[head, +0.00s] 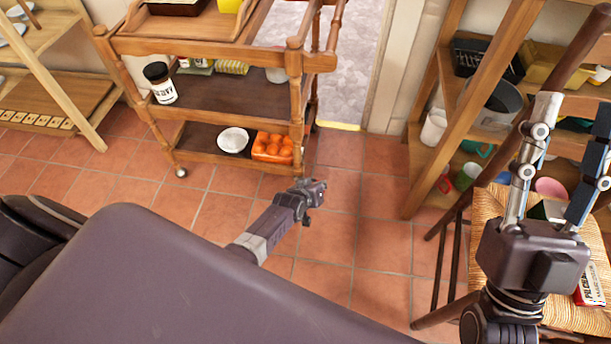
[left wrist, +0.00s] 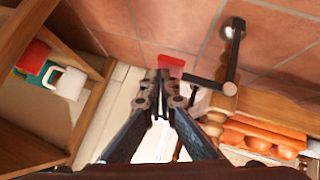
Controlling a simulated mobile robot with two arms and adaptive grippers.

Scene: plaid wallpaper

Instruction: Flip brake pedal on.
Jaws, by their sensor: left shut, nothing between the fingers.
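In the left wrist view a small red pad (left wrist: 170,64), which looks like the brake pedal, shows just beyond my fingertips, low over the tiles. A black bar (left wrist: 204,83) is beside it, by a black rod with a pale round end (left wrist: 233,28). My left gripper (left wrist: 162,80) is shut and empty, its tips beside the red pad; I cannot tell whether they touch. In the head view this gripper (head: 318,190) is low by the wooden cart's right front corner, and I cannot make out the pedal. My right gripper (head: 577,108) is open and empty at the right.
The wooden cart (head: 210,42) holds a white bowl (head: 233,140) and an orange egg tray (head: 272,147) low down. A wooden shelf (head: 440,150) and a woven-seat chair (head: 500,212) stand at right. Tiled floor (head: 345,240) is clear between.

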